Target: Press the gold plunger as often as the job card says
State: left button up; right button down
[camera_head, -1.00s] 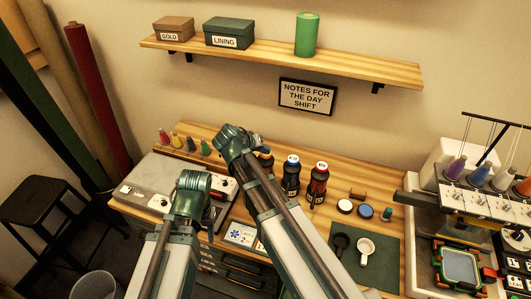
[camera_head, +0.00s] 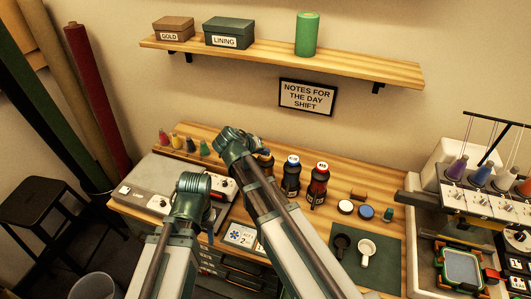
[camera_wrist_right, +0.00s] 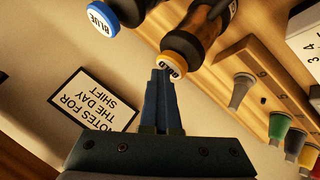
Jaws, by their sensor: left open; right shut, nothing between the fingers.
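The gold plunger (camera_wrist_right: 176,66) is the yellow-gold cap marked GOLD on a dark bottle (camera_wrist_right: 203,36), seen upside down in the right wrist view. My right gripper (camera_wrist_right: 161,74) is shut and empty, its fingertips right at the cap's edge; I cannot tell whether they touch. In the head view my right gripper (camera_head: 252,148) covers most of the gold bottle. The job card (camera_head: 243,236), with a blue flower and the words ACT 2, lies at the table's front, partly hidden by my right arm. My left gripper (camera_head: 211,217) is open, low beside the grey box.
A blue bottle (camera_head: 291,176) and a red bottle (camera_head: 318,185) stand right of the gold one. Colored thread spools (camera_head: 190,144) stand at the back left. A green mat (camera_head: 372,262) holds two cups. An embroidery machine (camera_head: 462,230) fills the right side.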

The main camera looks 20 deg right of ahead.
aim_at(264, 156)
jog(key=shift+r+p, duration=1.25)
notch_tip(264, 156, up, 5)
jog(key=p, duration=0.5)
dwell(0.4)
